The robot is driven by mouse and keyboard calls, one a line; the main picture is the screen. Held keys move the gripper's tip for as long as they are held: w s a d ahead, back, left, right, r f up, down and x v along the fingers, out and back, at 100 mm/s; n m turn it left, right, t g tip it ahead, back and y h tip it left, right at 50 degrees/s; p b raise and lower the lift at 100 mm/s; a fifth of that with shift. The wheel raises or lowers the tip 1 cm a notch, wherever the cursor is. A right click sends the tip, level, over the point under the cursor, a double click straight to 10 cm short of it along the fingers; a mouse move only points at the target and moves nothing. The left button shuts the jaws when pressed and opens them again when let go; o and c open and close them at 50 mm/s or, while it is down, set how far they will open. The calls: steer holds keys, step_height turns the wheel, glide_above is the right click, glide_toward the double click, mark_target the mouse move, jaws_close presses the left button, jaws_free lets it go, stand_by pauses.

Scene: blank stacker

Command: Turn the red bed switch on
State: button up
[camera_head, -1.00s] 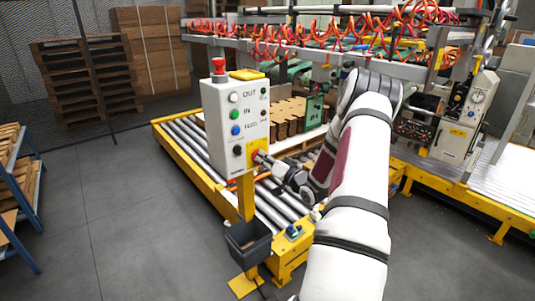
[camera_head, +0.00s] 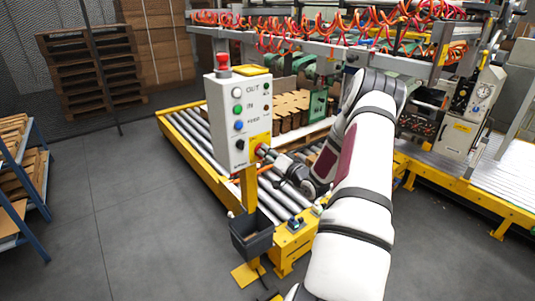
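A grey-white control box (camera_head: 227,122) stands on a yellow post beside the roller conveyor. At its lower right corner is a yellow plate (camera_head: 253,152) with a red switch (camera_head: 262,149) on it. My gripper (camera_head: 270,154) is right at the red switch, reaching in from the right with my arm. Its fingertips seem to touch or nearly touch the switch and partly hide it. The fingers are too small to tell whether they are open or closed. I cannot tell which position the switch is in.
The box also has a red mushroom button (camera_head: 223,62) on top and white, green, blue and black controls on its front. A dark bin (camera_head: 251,236) hangs on the post. The roller conveyor (camera_head: 195,140) lies behind. Grey floor is free at left.

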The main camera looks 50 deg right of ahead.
steer(key=shift+o, duration=0.5)
steer(key=v, duration=1.2)
steer(key=w+a+r+n+g, duration=0.6)
steer(key=w+a+r, duration=0.3)
steer(key=w+r, duration=0.15)
steer(key=s+a+r+n+g, duration=0.1)
steer(key=s+a+r+g, duration=0.15)
steer(key=a+r, duration=0.45)
steer(key=s+a+r+n+g+y, duration=0.2)
steer(key=s+a, duration=1)
steer(key=a, duration=0.1)
steer(key=s+a+r+n+g+y+p, duration=0.1)
steer(key=s+a+r+n+g+y, duration=0.1)
steer(key=s+a, duration=1)
steer(key=shift+s+a+r+n+g+p, duration=0.35)
steer(key=shift+a+r+n, duration=0.25)
steer(key=shift+a, duration=0.55)
